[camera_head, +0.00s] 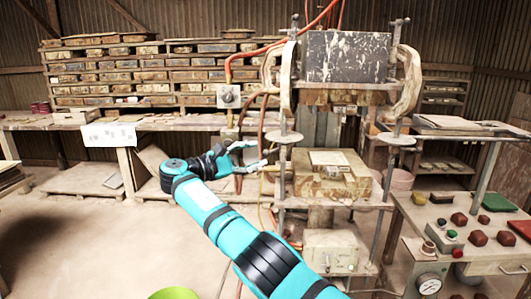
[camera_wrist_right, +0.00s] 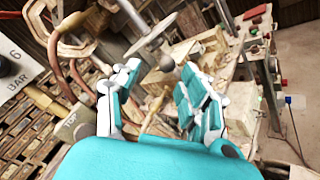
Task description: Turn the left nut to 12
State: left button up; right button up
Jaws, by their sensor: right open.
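The tile press (camera_head: 346,60) stands in the middle of the head view with a threaded rod on each side. A round, pale disc on the left rod looks like the left nut (camera_head: 284,138); a matching disc on the right rod looks like the right nut (camera_head: 396,140). No number is readable on them. My right gripper (camera_head: 262,153) is open and empty, just left of the left rod and slightly below the left disc. In the right wrist view, the open fingers (camera_wrist_right: 158,88) point toward the rod and disc (camera_wrist_right: 152,36), with no clear contact. My left gripper is not in view.
Stacked tiles (camera_head: 150,70) fill the shelves at the back left. A grey control box (camera_head: 228,95) and orange hoses are close behind my right gripper. A tile block (camera_head: 330,175) sits on the press bed. A control desk (camera_head: 465,225) stands at the right. Floor at left is open.

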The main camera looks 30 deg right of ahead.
jog(key=a, duration=0.6)
jog(key=shift+s+a+r, duration=0.15)
jog(key=shift+s+r, duration=0.05)
jog(key=shift+s, duration=0.15)
